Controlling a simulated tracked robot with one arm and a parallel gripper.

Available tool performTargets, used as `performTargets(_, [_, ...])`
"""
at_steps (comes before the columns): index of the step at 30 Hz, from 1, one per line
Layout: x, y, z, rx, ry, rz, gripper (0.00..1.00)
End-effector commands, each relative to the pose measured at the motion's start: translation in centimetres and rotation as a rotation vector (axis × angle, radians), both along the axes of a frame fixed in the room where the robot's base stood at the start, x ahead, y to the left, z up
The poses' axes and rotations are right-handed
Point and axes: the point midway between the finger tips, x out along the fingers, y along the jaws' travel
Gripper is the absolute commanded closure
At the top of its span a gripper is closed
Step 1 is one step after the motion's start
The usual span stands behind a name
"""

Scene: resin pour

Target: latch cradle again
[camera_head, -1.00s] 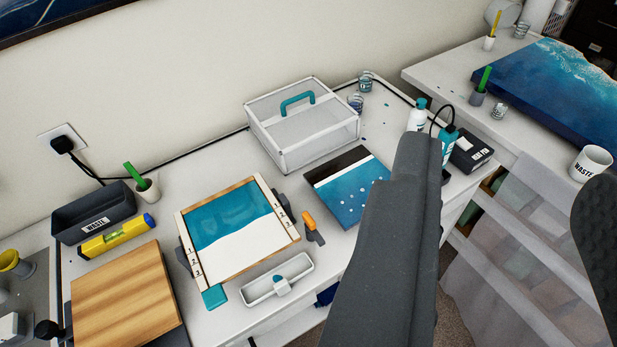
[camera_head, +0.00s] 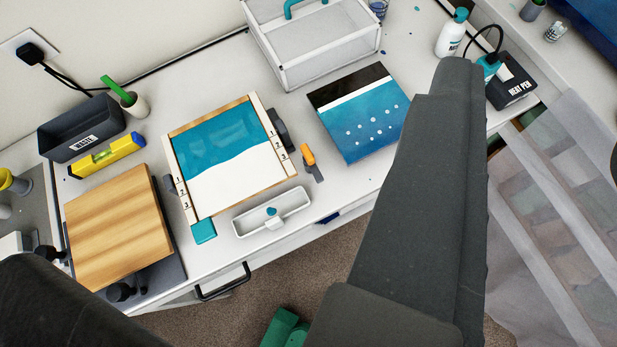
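The cradle (camera_head: 188,207) stands on the white bench left of centre. It has pale side rails marked 1, 2, 3, dark knobs at its sides and a teal block at its near left corner. A teal-and-white panel (camera_head: 229,150) lies in it. A small orange-handled lever (camera_head: 308,155) on a dark base stands just right of the cradle; whether it is latched I cannot tell. Dark grey parts of my own arm cross the right half of the view and the lower left corner. I make out no gripper fingertips.
A white tray (camera_head: 290,219) lies in front of the cradle. A wooden board (camera_head: 118,225) is to the left, with a yellow level (camera_head: 107,155) and waste bin (camera_head: 60,137) behind. A blue panel (camera_head: 365,125), clear case (camera_head: 330,48) and heat pen box (camera_head: 512,88) are to the right.

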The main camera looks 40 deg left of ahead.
Motion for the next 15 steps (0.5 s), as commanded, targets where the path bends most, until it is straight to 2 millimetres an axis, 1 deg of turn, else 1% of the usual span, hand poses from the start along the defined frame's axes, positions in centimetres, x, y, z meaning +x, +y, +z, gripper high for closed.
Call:
performTargets(1, [1.6, 0.6, -0.6, -0.019, 0.041, 0.016, 0.64])
performTargets(6, [5.4, 2.4, -3.5, -0.084, 0.174, 0.071, 0.64])
performTargets(13, [9.7, 5.4, -8.0, -0.169, 0.350, 0.161, 0.64])
performTargets(15, [10.8, 6.3, -9.7, -0.194, 0.407, 0.191, 0.64])
